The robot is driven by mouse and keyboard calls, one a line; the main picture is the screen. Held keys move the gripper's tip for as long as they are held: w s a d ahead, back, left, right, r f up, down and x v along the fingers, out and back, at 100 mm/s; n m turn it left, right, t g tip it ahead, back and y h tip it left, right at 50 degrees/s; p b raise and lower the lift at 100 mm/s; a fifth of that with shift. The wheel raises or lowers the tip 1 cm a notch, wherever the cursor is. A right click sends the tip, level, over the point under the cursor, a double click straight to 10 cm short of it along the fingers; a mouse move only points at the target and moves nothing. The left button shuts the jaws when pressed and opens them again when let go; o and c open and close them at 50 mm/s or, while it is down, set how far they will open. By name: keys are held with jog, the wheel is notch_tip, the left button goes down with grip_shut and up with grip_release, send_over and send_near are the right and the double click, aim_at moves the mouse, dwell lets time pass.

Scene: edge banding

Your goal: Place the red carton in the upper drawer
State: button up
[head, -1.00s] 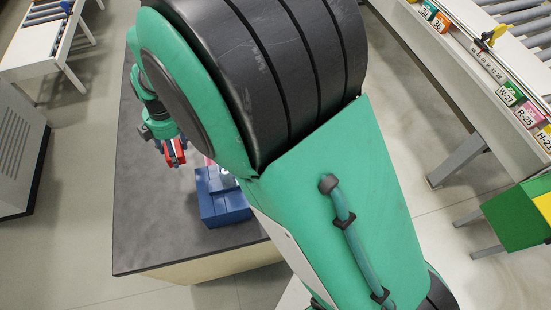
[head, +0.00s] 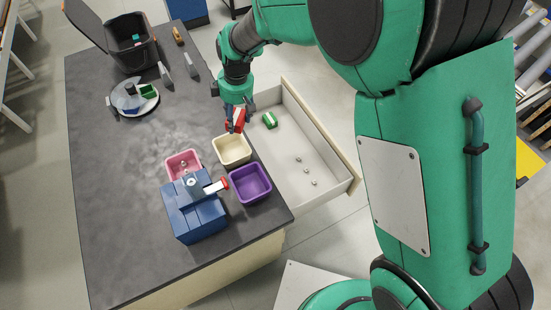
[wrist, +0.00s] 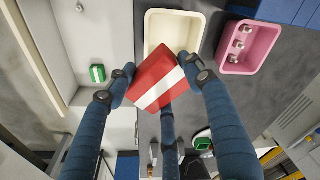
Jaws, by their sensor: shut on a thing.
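My gripper (head: 240,106) is shut on the red carton (head: 237,121), which has a white stripe. The carton also shows large in the wrist view (wrist: 150,88), tilted between the fingers. My gripper holds it by the worktop's right edge, beside the cream bin and near the open drawer (head: 318,136). In the wrist view the drawer's pale interior lies to the left of the carton. A green-and-white carton (head: 269,119) lies in the drawer near its far end. Several small metal pieces lie on the drawer floor in the head view.
A cream bin (head: 232,150), a pink bin (head: 183,165), a purple bin (head: 250,184) and a blue device (head: 194,213) stand on the dark worktop. A black open box (head: 128,43) stands at the far end. The drawer's middle has free room.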

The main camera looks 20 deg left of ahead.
jog(key=w+d+m, duration=0.1)
jog(key=w+d, duration=0.2)
jog(key=d, duration=0.2)
jog(key=w+d+m, duration=0.2)
jog(key=w+d, duration=0.1)
jog(key=d, duration=0.3)
jog(key=w+d+m+b, duration=0.1)
jog(key=w+d+m, duration=0.1)
jog(key=d, duration=0.4)
jog(key=shift+w+f+t, duration=0.2)
jog(key=shift+w+t, duration=0.2)
jog(key=shift+w, duration=0.3)
notch_tip(320, 180, down, 32)
jog(key=shift+r, duration=0.1)
jog(key=shift+p, duration=0.5)
jog(key=shift+r+n+p, duration=0.1)
jog(key=shift+n+p, duration=0.3)
jog(key=shift+n, duration=0.1)
jog(key=n+p, duration=0.2)
jog(key=shift+r+g+h+p, duration=0.1)
jog(key=shift+g+h+p, duration=0.2)
jog(key=shift+f+n+p, duration=0.2)
jog(key=shift+n+p, duration=0.4)
jog(key=b, duration=0.2)
send_over(281, 141)
jog(key=shift+w+a+f, duration=0.1)
jog(key=shift+f, duration=0.7)
